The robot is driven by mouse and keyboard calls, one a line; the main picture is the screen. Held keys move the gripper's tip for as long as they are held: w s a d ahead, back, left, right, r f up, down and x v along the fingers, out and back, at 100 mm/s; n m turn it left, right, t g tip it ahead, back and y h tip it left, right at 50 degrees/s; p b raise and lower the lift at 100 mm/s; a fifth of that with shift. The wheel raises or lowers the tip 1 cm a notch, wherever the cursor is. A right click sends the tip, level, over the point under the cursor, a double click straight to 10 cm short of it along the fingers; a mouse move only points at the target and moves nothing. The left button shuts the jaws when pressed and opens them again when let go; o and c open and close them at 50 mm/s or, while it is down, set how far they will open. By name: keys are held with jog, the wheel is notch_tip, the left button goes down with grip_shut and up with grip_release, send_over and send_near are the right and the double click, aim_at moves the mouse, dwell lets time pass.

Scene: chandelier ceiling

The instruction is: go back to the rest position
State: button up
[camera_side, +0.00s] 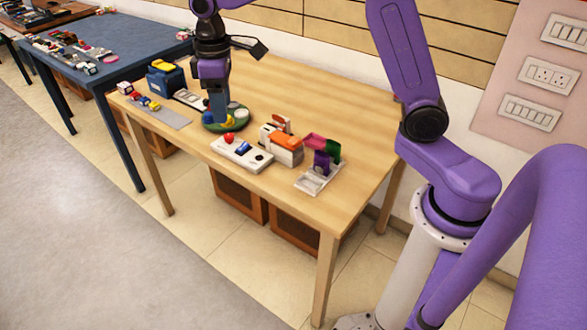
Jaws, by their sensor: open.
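My gripper (217,108) hangs pointing down over the left-middle part of the wooden table (335,105). Its fingers reach down at a green round plate (243,126) that holds small round pieces, one of them whitish. The fingertips overlap the plate in this view; I cannot tell whether they touch anything. The fingers are seen edge-on, with nothing visible held between them. A white board (241,154) with a red ball (228,138) on it lies just in front of the plate.
An orange and white box (285,145) and a tray with purple, green and magenta pieces (320,172) stand to the right. A blue box (166,80) and a grey mat (163,115) are at the left. The table's right and back parts are clear. A blue table (110,65) stands farther left.

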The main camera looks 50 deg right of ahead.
jog(key=s+n, duration=0.2)
jog(key=s, duration=1.5)
jog(key=s+d+f+n, duration=0.1)
jog(key=s+d, duration=0.2)
jog(key=s, duration=0.4)
jog(key=s+d+f+n, duration=0.1)
jog(key=s+d, duration=0.2)
jog(key=s, duration=0.4)
jog(key=shift+s+d+f+n, duration=0.15)
jog(key=shift+s+f+n, duration=0.15)
jog(key=shift+s+f, duration=0.1)
